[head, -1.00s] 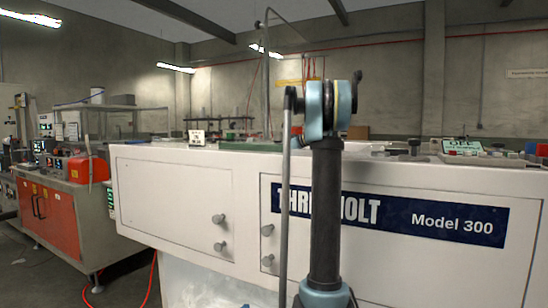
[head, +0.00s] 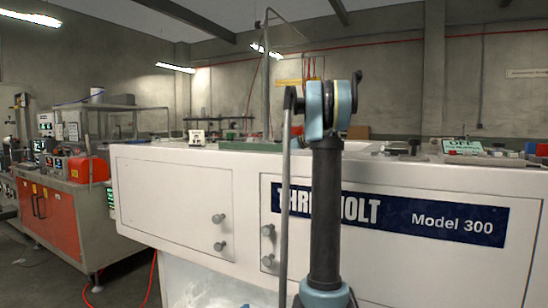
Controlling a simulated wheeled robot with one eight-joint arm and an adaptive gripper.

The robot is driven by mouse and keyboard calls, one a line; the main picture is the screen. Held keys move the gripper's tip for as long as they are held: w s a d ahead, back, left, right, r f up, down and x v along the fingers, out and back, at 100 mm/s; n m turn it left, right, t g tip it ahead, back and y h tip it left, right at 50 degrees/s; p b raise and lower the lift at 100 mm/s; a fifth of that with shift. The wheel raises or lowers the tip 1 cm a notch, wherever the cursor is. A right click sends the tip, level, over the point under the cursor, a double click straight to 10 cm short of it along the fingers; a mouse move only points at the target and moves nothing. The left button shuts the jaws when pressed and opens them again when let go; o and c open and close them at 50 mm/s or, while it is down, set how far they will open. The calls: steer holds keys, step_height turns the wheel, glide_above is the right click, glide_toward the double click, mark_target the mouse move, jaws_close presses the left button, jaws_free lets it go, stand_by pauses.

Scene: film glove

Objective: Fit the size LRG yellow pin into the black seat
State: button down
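I see no yellow pin and no black seat that I can make out in the head view. My own arm stands upright in the middle of the picture, in front of a white machine (head: 170,200). The end of the arm with my gripper does not show. Small items lie on the machine's top, among them a green-and-white sign (head: 463,146) at the right and a small white card (head: 197,137) at the left. They are too small to tell more.
The white machine, marked "Model 300", fills the middle and right. An orange-fronted cabinet (head: 48,215) with a red box (head: 87,170) on it stands at the left. Bare floor (head: 40,280) shows at the lower left. A red hose (head: 150,280) hangs below the machine.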

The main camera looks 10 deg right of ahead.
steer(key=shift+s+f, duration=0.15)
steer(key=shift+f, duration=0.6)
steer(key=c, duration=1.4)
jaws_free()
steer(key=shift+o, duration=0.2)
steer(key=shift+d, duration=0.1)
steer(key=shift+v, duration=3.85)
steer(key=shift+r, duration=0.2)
